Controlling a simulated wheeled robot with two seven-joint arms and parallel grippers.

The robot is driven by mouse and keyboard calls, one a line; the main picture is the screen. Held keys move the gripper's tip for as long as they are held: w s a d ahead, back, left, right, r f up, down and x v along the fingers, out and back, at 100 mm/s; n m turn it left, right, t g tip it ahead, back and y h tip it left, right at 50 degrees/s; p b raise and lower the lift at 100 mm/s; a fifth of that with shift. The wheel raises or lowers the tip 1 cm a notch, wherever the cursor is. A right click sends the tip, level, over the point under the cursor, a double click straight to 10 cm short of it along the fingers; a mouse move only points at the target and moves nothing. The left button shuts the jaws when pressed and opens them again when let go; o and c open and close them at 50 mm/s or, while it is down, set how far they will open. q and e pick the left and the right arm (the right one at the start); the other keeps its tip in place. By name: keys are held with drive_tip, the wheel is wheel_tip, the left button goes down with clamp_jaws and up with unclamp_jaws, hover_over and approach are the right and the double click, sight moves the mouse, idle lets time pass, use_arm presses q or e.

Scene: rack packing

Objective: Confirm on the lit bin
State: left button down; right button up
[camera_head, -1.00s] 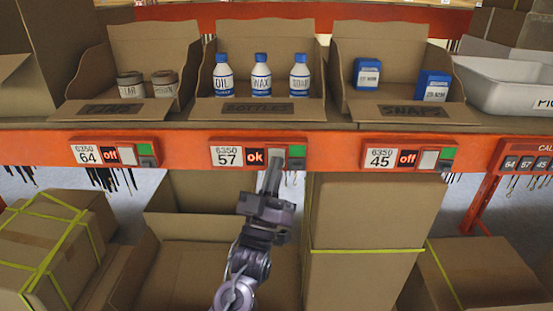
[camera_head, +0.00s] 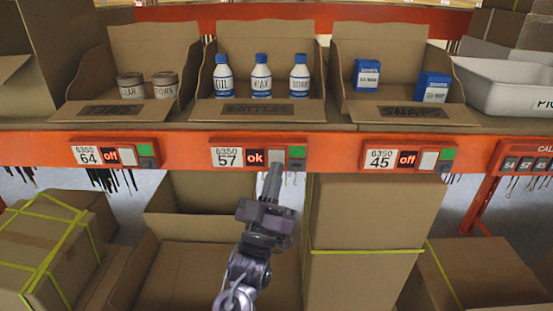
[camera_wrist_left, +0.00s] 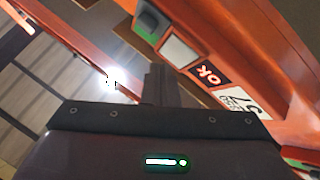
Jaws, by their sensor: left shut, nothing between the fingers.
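The middle bin's label panel (camera_head: 258,157) reads 57 and its display (camera_head: 255,157) shows "ok". Beside the display are a grey button (camera_head: 276,157) and a green button (camera_head: 297,152). My left gripper (camera_head: 276,168) is shut and empty, its tip pointing up just below the grey button. In the left wrist view the shut fingers (camera_wrist_left: 161,78) are near the panel, with the "ok" display (camera_wrist_left: 208,72), the grey button (camera_wrist_left: 178,51) and the green button (camera_wrist_left: 149,22) in sight. Whether the tip touches the panel is hard to tell. My right gripper is not in view.
Panels 64 (camera_head: 115,154) and 45 (camera_head: 408,158) read "off". Above are open bins with jars (camera_head: 131,87), bottles (camera_head: 261,77) and blue boxes (camera_head: 367,74). A white tray (camera_head: 510,88) stands at right. Cardboard boxes (camera_head: 370,215) fill the space below.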

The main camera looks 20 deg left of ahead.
use_arm(q)
drive_tip(key=s, duration=0.2)
drive_tip(key=s+d, duration=0.1)
drive_tip(key=s, duration=0.1)
drive_tip(key=shift+s+d+p, duration=0.2)
drive_tip(key=shift+s+p, duration=0.2)
drive_tip(key=shift+f, duration=0.1)
idle(0.6)
